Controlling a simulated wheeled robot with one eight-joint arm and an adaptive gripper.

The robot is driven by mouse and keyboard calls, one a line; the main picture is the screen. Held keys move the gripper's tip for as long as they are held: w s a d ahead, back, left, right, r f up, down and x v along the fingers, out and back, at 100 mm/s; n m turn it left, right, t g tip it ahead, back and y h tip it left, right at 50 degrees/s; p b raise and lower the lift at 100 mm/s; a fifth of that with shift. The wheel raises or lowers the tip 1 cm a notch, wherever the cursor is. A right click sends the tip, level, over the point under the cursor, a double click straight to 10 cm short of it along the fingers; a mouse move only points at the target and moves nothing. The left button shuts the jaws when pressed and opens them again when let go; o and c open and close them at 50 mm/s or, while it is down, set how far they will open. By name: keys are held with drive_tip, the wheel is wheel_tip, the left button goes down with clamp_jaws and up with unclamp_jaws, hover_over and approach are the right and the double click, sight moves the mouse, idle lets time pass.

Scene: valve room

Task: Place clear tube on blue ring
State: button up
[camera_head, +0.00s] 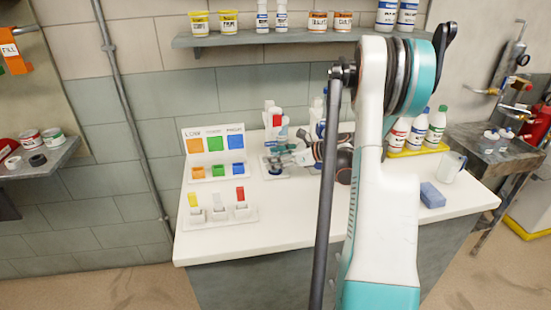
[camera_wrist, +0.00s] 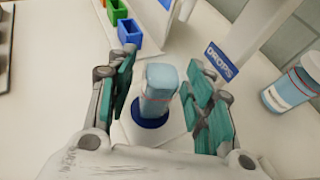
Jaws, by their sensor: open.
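The clear tube (camera_wrist: 161,85), pale blue with a thin red line, shows between my fingers in the wrist view. Its lower end meets the blue ring (camera_wrist: 150,133), which sits on a white base. The tube looks roughly upright; whether it is fully seated is hard to tell. My gripper (camera_wrist: 163,72) is open, with one teal finger on each side of the tube and visible gaps between. In the head view my gripper (camera_head: 284,157) is low over the white table, and the tube is too small and covered to make out clearly.
A "DROPS" sign (camera_wrist: 221,60) stands close beside my right finger. On the table (camera_head: 225,245) are a three-colour panel (camera_head: 214,145), a blue block (camera_head: 432,195) and a mug (camera_head: 450,166). The front edge is clear.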

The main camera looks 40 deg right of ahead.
drive_tip(key=shift+r, duration=0.1)
drive_tip(key=shift+s+d+r, duration=0.15)
drive_tip(key=shift+s+d, duration=0.05)
drive_tip(key=shift+s, duration=0.1)
drive_tip(key=p+v, duration=0.3)
drive_tip(key=v, duration=0.8)
drive_tip(key=shift+s, duration=0.15)
drive_tip(key=shift+c, duration=0.2)
idle(1.2)
